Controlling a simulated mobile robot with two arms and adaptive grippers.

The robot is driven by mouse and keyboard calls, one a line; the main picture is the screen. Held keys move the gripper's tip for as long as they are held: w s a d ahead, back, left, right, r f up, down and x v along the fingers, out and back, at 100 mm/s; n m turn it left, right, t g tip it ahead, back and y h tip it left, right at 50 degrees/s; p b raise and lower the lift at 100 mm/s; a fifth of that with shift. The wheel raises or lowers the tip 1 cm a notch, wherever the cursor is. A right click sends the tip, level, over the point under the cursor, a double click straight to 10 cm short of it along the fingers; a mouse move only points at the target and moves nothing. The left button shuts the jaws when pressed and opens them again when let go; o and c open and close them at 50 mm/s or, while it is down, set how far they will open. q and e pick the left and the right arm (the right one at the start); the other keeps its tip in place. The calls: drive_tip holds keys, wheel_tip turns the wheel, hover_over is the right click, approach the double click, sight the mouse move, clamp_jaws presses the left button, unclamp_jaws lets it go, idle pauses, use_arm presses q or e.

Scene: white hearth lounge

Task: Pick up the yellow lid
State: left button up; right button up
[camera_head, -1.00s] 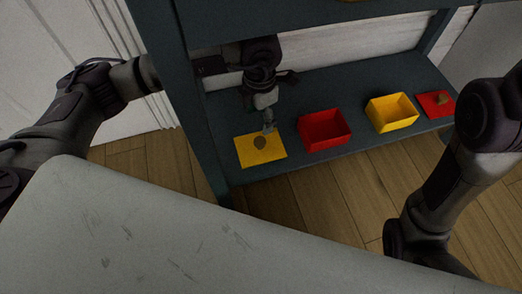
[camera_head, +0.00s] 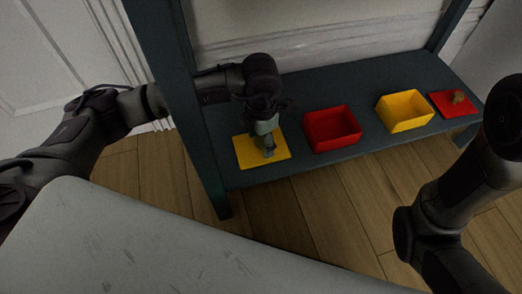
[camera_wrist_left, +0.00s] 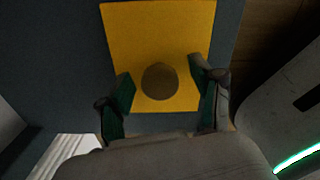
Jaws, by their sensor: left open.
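The yellow lid (camera_head: 247,157) lies flat on the left end of the dark shelf. In the left wrist view the yellow lid (camera_wrist_left: 135,30) shows as a flat square with a round brown knob (camera_wrist_left: 160,81) at its middle. My left gripper (camera_head: 267,147) is over the lid and hides the knob in the head view. In the left wrist view the left gripper (camera_wrist_left: 160,88) is open, with its two fingers on either side of the knob and a gap on each side. My right arm is at the right of the head view; its gripper is out of the frame.
An open red box (camera_head: 333,129) stands right of the lid, then an open yellow box (camera_head: 404,111) and a red lid (camera_head: 449,107) with a brown knob. The shelf (camera_head: 290,160) has a post (camera_head: 177,90) at its left end, close to my left arm.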

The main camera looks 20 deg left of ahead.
use_arm(q)
drive_tip(key=shift+r, duration=0.15)
clamp_jaws()
drive_tip(key=shift+r, duration=0.1)
